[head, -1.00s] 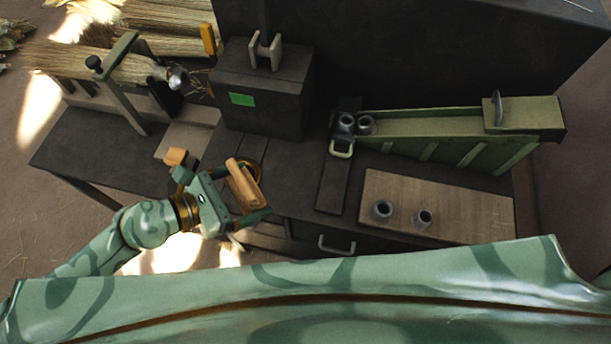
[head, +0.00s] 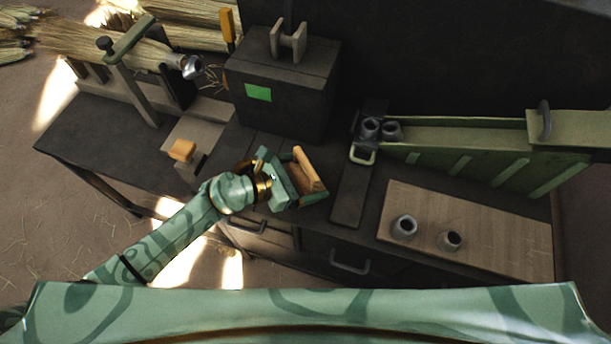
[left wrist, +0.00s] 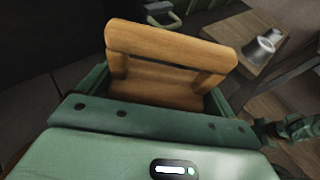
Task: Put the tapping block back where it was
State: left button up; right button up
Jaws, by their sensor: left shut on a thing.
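The tapping block is a light-brown wooden piece (head: 309,168) with a raised bar, held in my left gripper (head: 312,181). In the left wrist view the block (left wrist: 170,45) fills the space between the green fingers, its bar standing across the top. The gripper is shut on it. It is over the dark bench top, in front of the dark box and left of the dark strip. I cannot tell whether the block touches the bench. My right gripper is not in view.
A dark box with a green label (head: 258,93) stands behind the gripper. A small orange block (head: 182,150) is on a pale board to the left. A green trough (head: 460,150) and a wooden board (head: 480,220) with two grey cups lie right.

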pick_arm(q)
jog(key=shift+r, duration=0.15)
jog(key=shift+f, duration=0.2)
jog(key=o, duration=1)
jog(key=shift+r, duration=0.2)
jog(key=p+v, duration=0.1)
jog(key=v, duration=1.1)
